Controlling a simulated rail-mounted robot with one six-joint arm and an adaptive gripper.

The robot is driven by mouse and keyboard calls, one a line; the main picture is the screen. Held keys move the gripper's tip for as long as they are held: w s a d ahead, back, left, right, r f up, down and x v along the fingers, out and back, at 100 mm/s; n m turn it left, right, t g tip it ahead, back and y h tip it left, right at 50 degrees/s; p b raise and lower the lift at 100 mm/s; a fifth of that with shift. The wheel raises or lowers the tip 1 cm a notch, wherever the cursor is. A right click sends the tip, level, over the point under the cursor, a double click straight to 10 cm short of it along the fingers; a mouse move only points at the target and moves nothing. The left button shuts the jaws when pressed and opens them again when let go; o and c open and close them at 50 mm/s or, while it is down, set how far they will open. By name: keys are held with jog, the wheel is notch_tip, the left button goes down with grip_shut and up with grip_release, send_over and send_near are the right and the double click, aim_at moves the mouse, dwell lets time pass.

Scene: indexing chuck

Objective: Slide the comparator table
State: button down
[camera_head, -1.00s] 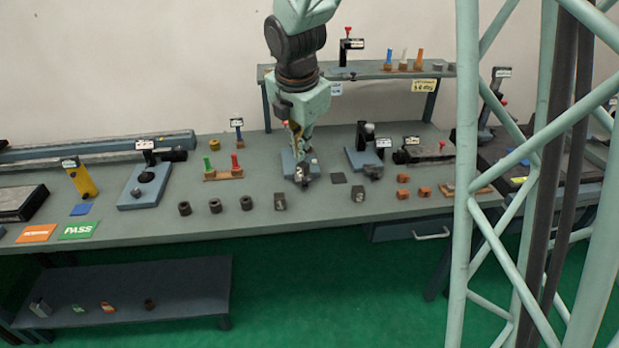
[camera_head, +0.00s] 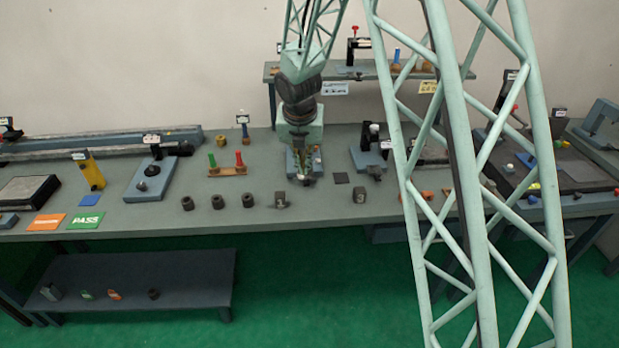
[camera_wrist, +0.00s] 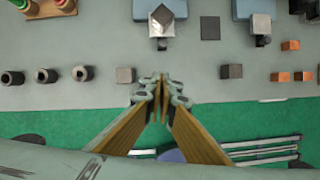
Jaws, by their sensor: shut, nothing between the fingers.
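My gripper (camera_head: 306,178) hangs over the bench in front of a blue-based fixture (camera_head: 293,157), which it partly hides in the head view. In the wrist view the fingers (camera_wrist: 160,82) are together and empty, near the bench's front edge. The fixture's blue base shows at the top of that view (camera_wrist: 142,10), with a shiny metal cube (camera_wrist: 161,24) at its front. A second blue-based fixture (camera_head: 366,158) stands to the right, and a third with a black post (camera_head: 150,182) to the left. I cannot tell which part is the comparator table.
A grey block (camera_wrist: 125,75) lies left of the fingers and a dark block (camera_wrist: 231,71) right of them. Dark bushings (camera_head: 218,202) stand further left. A dark square pad (camera_head: 341,178) lies right of my gripper. A raised shelf (camera_head: 445,75) stands behind.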

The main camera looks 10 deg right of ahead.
jog(key=shift+w+f, duration=0.1)
jog(key=shift+f, duration=0.1)
jog(key=shift+f, duration=0.2)
jog(key=b+x, duration=0.2)
jog(key=x, duration=0.8)
jog(key=shift+w+d+r, duration=0.1)
jog(key=shift+w+d, duration=0.1)
jog(key=shift+w, duration=0.4)
jog(key=shift+w+d+f, duration=0.15)
jog(key=shift+w+d, duration=0.05)
jog(key=shift+w, duration=0.45)
jog(key=shift+w+d+f, duration=0.1)
jog(key=shift+w+d, duration=0.1)
jog(key=shift+w, duration=0.4)
